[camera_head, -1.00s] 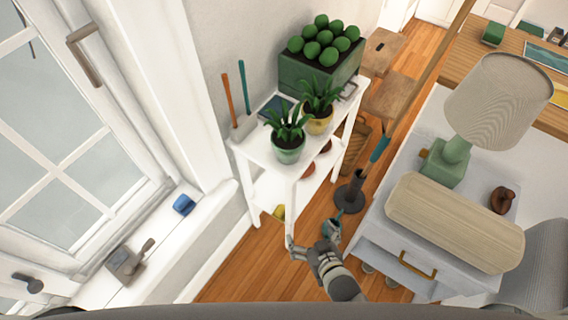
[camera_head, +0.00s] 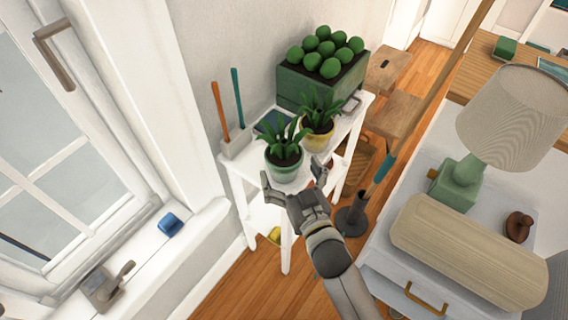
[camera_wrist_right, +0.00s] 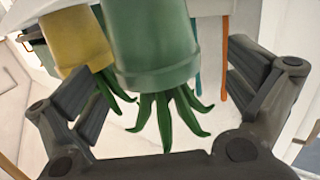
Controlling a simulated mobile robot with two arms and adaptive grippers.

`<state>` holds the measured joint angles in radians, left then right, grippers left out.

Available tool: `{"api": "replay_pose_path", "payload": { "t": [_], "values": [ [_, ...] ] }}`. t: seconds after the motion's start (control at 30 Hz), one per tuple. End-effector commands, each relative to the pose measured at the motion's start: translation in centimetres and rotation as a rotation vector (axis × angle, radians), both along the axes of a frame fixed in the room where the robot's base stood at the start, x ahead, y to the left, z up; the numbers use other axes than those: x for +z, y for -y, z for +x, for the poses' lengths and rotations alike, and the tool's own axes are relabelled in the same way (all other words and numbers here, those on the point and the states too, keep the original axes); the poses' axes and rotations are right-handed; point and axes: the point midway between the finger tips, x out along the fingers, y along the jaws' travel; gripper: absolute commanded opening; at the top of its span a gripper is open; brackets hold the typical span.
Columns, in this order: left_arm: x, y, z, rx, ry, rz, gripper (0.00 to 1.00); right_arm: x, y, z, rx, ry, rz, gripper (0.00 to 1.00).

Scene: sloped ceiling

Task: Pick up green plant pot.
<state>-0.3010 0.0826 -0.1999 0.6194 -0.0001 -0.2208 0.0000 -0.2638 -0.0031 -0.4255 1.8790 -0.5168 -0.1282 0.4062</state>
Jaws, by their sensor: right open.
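The green plant pot (camera_head: 284,168) holds a spiky green plant and stands upright near the front end of the white shelf's top (camera_head: 249,165). My right gripper (camera_head: 293,182) is open just in front of the pot, its fingers spread toward the pot's two sides. In the right wrist view the green pot (camera_wrist_right: 152,45) appears upside down between the open fingers (camera_wrist_right: 165,88), with no finger clearly touching it. My left gripper is not in view.
A yellow pot (camera_head: 318,140) with a similar plant stands right behind the green one. A large green planter (camera_head: 305,91) is at the shelf's back. Orange and blue-handled tools (camera_head: 238,100) stand at the left. A lamp (camera_head: 462,180) and bolster (camera_head: 470,245) are on the right cabinet.

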Motion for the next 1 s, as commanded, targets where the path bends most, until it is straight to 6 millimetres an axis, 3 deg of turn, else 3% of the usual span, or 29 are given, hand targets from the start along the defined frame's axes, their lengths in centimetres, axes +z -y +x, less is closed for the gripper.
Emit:
{"api": "replay_pose_path", "payload": {
  "t": [0.33,0.7,1.0],
  "values": [
    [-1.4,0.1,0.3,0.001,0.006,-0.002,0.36,0.1,-1.1,4.2,0.001,0.003,-0.001,1.0],
    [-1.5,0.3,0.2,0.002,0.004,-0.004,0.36,0.2,-1.3,4.9,0.0,0.0,0.0,0.99],
    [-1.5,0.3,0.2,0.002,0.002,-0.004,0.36,0.2,-1.3,4.9,0.0,0.0,0.0,0.6]
  ]
}}
